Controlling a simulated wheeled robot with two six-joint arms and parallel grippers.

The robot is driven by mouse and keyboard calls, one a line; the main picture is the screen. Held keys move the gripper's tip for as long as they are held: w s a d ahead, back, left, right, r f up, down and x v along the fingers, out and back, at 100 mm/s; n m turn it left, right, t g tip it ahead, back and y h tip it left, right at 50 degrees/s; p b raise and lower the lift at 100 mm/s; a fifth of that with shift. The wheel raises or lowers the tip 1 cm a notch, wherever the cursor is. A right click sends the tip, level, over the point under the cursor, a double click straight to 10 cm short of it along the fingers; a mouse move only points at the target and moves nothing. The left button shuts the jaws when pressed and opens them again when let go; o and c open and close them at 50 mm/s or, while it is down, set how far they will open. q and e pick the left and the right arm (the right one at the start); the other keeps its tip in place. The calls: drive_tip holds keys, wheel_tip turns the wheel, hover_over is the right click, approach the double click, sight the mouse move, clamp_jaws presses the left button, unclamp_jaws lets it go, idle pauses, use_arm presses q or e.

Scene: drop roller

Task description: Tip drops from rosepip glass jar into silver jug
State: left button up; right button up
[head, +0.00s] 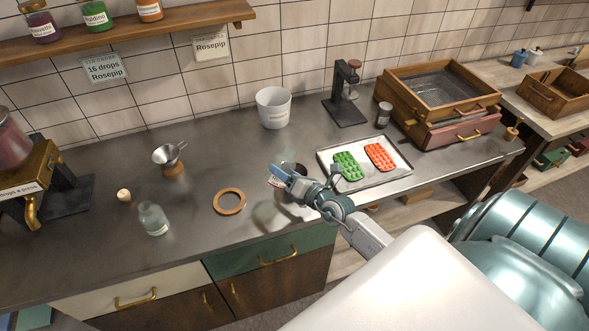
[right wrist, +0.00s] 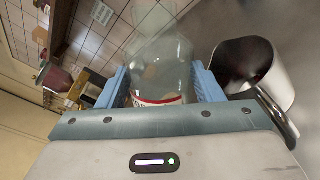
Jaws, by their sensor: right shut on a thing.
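My right gripper (right wrist: 160,85) is shut on a clear glass jar (right wrist: 165,60) with a white, red-edged label. The jar lies between the blue fingers, its neck pointing away from the gripper; I cannot read its label or make out drops inside. The silver jug (right wrist: 268,98) is close beside it on the right in the right wrist view, its mouth dark with a reddish patch inside. In the head view my right gripper (head: 282,177) is over the counter's front half and covers much of the jar and jug. My left gripper is not in view.
On the counter (head: 95,245), a clear bottle (head: 153,220), a cork (head: 124,195), a wooden ring (head: 229,208) and a funnel (head: 170,156) stand to the left. A white bucket (head: 273,112) is behind. A tray (head: 402,166) with green and red moulds is right.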

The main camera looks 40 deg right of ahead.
sight(279, 189)
drive_tip(key=shift+f+n, duration=0.1)
drive_tip(key=shift+n, duration=0.6)
drive_tip(key=shift+a+f+n+b, duration=0.25)
drive_tip(key=shift+f+n+b, duration=0.1)
drive_tip(key=shift+f+b, duration=0.2)
drive_tip(key=shift+a+f+n+b, duration=0.2)
drive_tip(key=shift+f+n+b, duration=0.15)
drive_tip(key=shift+f+b, duration=0.15)
drive_tip(key=shift+a+r+n, duration=0.15)
drive_tip(key=shift+r+n, duration=0.05)
drive_tip(key=shift+n, duration=0.2)
drive_tip(key=shift+s+a+f+n+t+h+b, duration=0.15)
drive_tip(key=shift+a+n+t+b, duration=0.15)
drive_tip(key=shift+n, duration=0.3)
drive_tip(key=shift+s+a+f+n+t+h+b, duration=0.1)
drive_tip(key=shift+a+f+n+t+h+b, duration=0.1)
drive_tip(key=shift+n+b, duration=0.3)
drive_tip(key=f+n+b, duration=0.1)
drive_tip(key=n+b, duration=0.1)
drive_tip(key=shift+a+f+n+b, duration=0.3)
drive_tip(key=shift+a+f, duration=0.05)
drive_tip(key=shift+f, duration=0.05)
wheel_tip(279, 189, up, 5)
drive_tip(key=p, duration=0.5)
drive_tip(key=shift+r, duration=0.15)
